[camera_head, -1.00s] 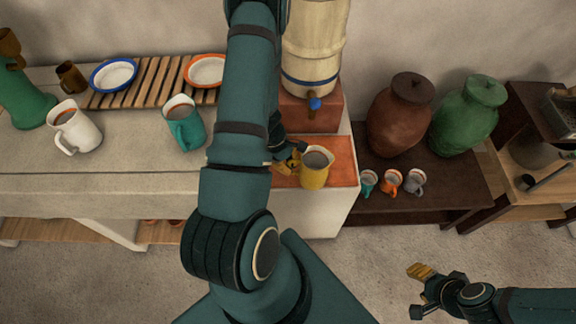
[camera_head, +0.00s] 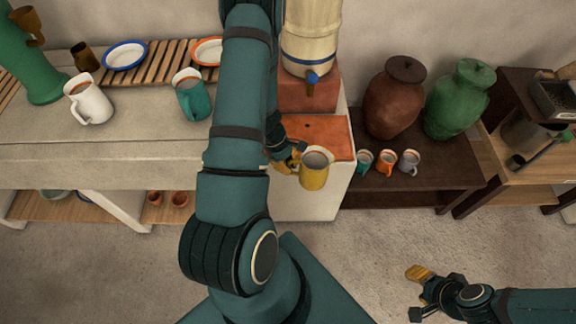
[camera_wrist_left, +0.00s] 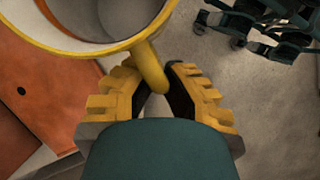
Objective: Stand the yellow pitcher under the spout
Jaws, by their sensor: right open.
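The yellow pitcher (camera_head: 316,174) is upright in the head view, in front of the orange-red tiled surface below the spout. My left gripper (camera_head: 291,160) is shut on its handle; the left wrist view shows the handle (camera_wrist_left: 150,66) between the yellow fingers (camera_wrist_left: 158,92). The blue spout (camera_head: 312,78) is on the cream barrel (camera_head: 311,40), above and behind the pitcher. The tiled surface (camera_head: 325,132) is bare. My right gripper (camera_head: 417,292) is open and empty over the floor at the lower right. My left arm hides part of the counter.
A white pitcher (camera_head: 88,101) and a teal pitcher (camera_head: 190,96) stand on the counter (camera_head: 120,150) at left. Several small cups, including an orange one (camera_head: 385,161), stand on the dark shelf (camera_head: 430,180) beside brown (camera_head: 394,100) and green (camera_head: 459,100) jars.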

